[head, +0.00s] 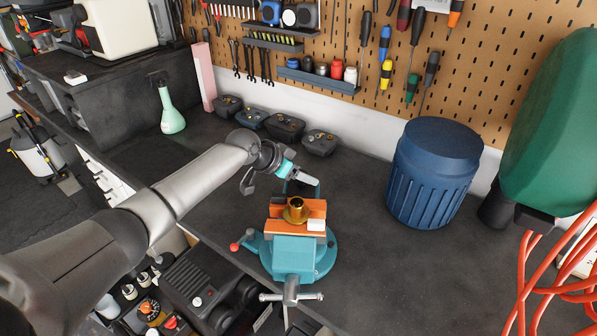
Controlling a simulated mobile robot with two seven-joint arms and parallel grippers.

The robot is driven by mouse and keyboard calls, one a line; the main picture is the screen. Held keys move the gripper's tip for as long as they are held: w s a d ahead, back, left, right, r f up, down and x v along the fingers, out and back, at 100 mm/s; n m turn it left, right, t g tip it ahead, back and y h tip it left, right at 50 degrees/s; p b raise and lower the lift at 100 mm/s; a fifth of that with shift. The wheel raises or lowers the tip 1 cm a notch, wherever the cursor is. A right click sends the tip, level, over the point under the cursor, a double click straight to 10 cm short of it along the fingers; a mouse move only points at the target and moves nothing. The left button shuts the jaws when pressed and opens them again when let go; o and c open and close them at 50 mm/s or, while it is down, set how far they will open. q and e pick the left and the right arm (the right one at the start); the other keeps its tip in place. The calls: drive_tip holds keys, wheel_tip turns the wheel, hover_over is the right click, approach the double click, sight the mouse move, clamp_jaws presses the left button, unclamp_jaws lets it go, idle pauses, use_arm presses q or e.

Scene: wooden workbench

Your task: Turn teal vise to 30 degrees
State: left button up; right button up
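The teal vise (293,255) stands on the dark bench near its front edge. It has orange jaws (280,226), with a brass-coloured flanged piece (296,209) between them and a small white block at the right side. A lever with a red knob (234,247) sticks out from its base to the left. The screw handle (291,295) points toward me. My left gripper (302,175) is just behind and above the far end of the vise. Its fingers are seen from the side, so their opening is unclear. I cannot tell whether it touches the vise. My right gripper is not in view.
A large blue ribbed canister (434,172) stands to the right of the vise. A green rounded object (552,120) and orange cables (545,285) fill the far right. Several dark battery-like blocks (284,126) line the wall. The bench between vise and canister is clear.

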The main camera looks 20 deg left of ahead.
use_arm(q)
drive_tip(key=shift+s+r, duration=0.1)
drive_tip(key=v, duration=1.5)
drive_tip(key=shift+a, duration=0.1)
